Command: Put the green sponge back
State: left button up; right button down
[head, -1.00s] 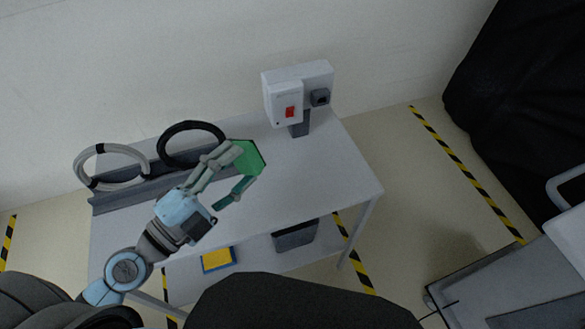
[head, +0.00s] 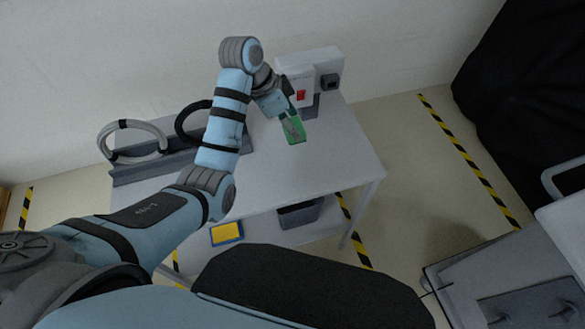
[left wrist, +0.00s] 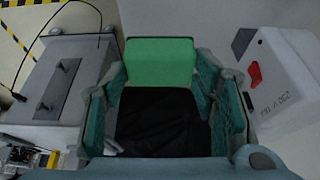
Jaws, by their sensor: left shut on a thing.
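The green sponge (head: 297,136) is held between the fingers of my left gripper (head: 291,126), above the right part of the grey table (head: 345,165). In the left wrist view the green sponge (left wrist: 160,62) shows at the tips of the left gripper (left wrist: 162,80), with a finger on each side. A black area lies below it there, and I cannot tell what it is. I cannot see whether the sponge touches the table. My right gripper is not in view.
A white box with a red switch (head: 301,94) stands close behind the gripper. Two cable coils (head: 133,142) sit on a rack at the left. The lower shelf holds a yellow-and-blue item (head: 227,232) and a grey bin (head: 300,213). A cart (head: 480,265) stands right.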

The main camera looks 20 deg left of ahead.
pick_arm(q)
notch_tip(320, 180, down, 19)
jog(key=b, duration=0.2)
jog(key=shift+a+f+b, duration=0.1)
jog(key=shift+b, duration=0.3)
jog(key=o, duration=1.2)
jog(key=shift+o, duration=0.3)
jog(key=shift+w, duration=0.15)
jog(key=p+v, duration=0.3)
jog(key=v, duration=0.9)
